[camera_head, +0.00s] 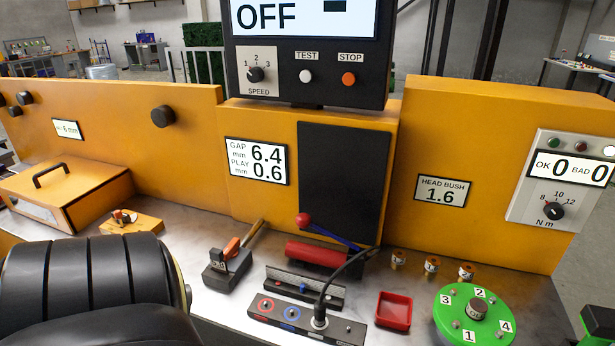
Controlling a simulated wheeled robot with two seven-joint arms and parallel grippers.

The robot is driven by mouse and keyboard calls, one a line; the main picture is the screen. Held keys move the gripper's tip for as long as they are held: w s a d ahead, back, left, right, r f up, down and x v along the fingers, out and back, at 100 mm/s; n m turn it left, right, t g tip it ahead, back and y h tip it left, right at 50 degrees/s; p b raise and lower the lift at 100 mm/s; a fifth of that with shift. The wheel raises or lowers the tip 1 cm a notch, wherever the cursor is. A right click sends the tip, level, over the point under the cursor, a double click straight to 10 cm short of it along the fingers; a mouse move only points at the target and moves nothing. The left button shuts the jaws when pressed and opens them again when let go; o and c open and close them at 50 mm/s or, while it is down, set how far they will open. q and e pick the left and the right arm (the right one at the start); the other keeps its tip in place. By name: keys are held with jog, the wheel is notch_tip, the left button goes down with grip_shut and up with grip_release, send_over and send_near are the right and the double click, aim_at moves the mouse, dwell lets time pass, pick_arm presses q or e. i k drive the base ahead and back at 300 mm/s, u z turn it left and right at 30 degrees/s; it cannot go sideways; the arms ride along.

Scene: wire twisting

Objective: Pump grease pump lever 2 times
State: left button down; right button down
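The grease pump appears to be the red cylinder (316,254) lying on the grey bench top, in the middle of the head view. A blue lever (336,237) with a red ball knob (303,219) at its left end slants above the cylinder, down to the right. A black cable passes near the lever's right end. A large black ribbed form, which looks like my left arm, fills the lower left. Neither gripper's fingertips show, and nothing is seen touching the lever.
A hammer-like tool on a block (228,265) stands left of the pump. A black socket strip (304,322) with the cable plugged in lies in front. A red tray (393,311) and a green numbered disc (450,322) are to the right. A yellow panel (265,205) rises behind.

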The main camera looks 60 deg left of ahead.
aim_at(302, 220)
jog(key=k, duration=0.5)
jog(key=u, duration=0.75)
jog(key=i, duration=0.5)
